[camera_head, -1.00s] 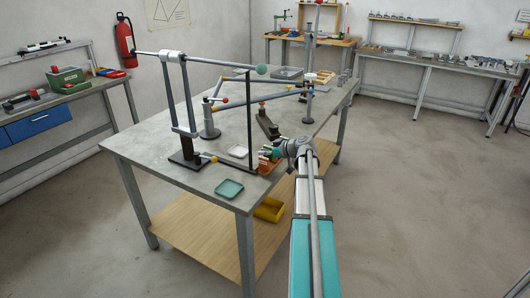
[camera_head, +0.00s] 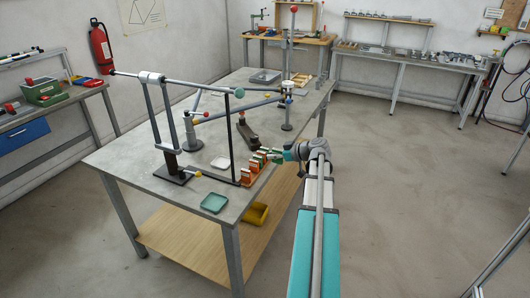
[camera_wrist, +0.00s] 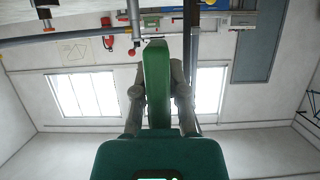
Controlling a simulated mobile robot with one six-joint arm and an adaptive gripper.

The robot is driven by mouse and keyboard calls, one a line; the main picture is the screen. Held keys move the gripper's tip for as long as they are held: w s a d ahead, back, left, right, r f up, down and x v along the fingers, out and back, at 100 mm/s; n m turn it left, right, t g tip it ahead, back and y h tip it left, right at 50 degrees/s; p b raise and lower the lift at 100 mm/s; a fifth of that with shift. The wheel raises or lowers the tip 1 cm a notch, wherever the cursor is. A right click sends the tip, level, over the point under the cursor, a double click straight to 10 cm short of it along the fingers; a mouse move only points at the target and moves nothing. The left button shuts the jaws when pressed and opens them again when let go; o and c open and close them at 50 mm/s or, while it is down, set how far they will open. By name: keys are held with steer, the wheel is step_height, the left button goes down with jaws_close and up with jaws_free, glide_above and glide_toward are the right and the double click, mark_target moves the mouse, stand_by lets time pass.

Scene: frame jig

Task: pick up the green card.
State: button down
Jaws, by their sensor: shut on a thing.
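The green card (camera_wrist: 157,85) stands edge-on between the two grey fingers of my gripper (camera_wrist: 159,75) in the wrist view. My gripper is shut on it. In the head view my gripper (camera_head: 279,154) is at the right edge of the table, just right of an orange card rack (camera_head: 249,184). The card shows only small and dark there, close to the fingers. Several other cards with white, green and orange parts stand in the rack. Whether the held card is fully clear of the rack is hard to tell at this size.
A black upright post (camera_head: 231,140) stands left of the rack, with jig rods and arms around it. A white dish (camera_head: 221,164) and a teal tray (camera_head: 214,203) lie on the grey table (camera_head: 120,155). A yellow bin (camera_head: 256,214) is on the lower shelf. Floor on the right is clear.

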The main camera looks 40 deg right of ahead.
steer(key=shift+s+d+r, duration=0.15)
steer(key=shift+s+r, duration=0.05)
steer(key=shift+s, duration=0.3)
stand_by(0.3)
steer(key=shift+r+p, duration=1.05)
steer(key=shift+p, duration=0.05)
steer(key=shift+s+f, duration=0.1)
steer(key=shift+s, duration=0.1)
